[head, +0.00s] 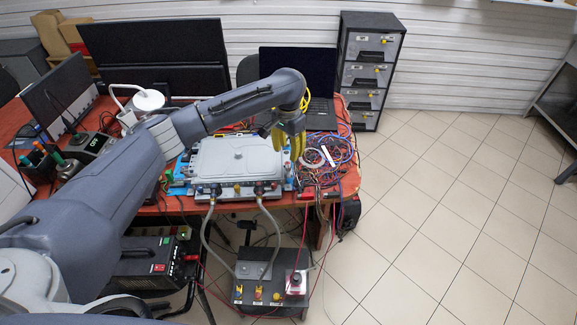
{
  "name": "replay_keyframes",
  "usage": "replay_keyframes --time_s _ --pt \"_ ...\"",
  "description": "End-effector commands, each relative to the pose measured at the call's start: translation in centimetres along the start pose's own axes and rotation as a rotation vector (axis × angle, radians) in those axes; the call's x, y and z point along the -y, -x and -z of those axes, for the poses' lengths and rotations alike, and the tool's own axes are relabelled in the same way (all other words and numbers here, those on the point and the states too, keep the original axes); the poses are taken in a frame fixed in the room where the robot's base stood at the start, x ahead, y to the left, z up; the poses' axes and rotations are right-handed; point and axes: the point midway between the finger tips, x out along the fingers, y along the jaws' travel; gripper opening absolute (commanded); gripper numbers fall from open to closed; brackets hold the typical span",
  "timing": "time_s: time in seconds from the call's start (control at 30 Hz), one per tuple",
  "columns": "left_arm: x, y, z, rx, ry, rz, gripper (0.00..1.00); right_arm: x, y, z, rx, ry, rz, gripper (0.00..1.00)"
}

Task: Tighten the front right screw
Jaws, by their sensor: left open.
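A flat grey metal housing (235,160) lies on the red table. Fittings with dark and coloured parts sit along its front edge, including a front right fitting (267,187). Two grey hoses hang from the front, a left hose (206,232) and a right hose (274,228). My left gripper (290,148) has yellow fingers and is open, above the right side of the housing. I cannot tell its height above it. The front right screw is too small to make out. My right gripper is not in view.
A tangle of coloured wires (328,160) lies right of the housing. A laptop (305,80) and a dark monitor (155,55) stand behind. A control box (270,280) where the hoses lead is on the floor in front. The tiled floor (450,210) at right is clear.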

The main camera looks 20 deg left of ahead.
Motion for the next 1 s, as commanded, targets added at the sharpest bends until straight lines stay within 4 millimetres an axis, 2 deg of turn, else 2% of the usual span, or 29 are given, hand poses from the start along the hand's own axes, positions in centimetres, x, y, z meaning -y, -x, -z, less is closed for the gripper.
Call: replay_keyframes --time_s 0.03,0.2,0.43,0.7,1.0 --pt "-0.1 -1.1 0.0 0.003 0.001 -0.002 0.4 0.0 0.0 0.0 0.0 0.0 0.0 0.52" --pt "-0.1 -3.8 0.0 0.002 0.0 -0.002 0.4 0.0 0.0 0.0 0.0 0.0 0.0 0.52" --pt "-0.1 -6.5 0.0 0.001 0.0 -0.001 0.4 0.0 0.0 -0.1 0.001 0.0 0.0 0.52" --pt "0.0 -7.8 0.0 0.0 0.0 0.001 0.4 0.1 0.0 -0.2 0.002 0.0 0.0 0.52" --pt "0.0 -7.9 0.0 0.0 -0.001 0.001 0.4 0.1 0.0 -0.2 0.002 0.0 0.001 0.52"
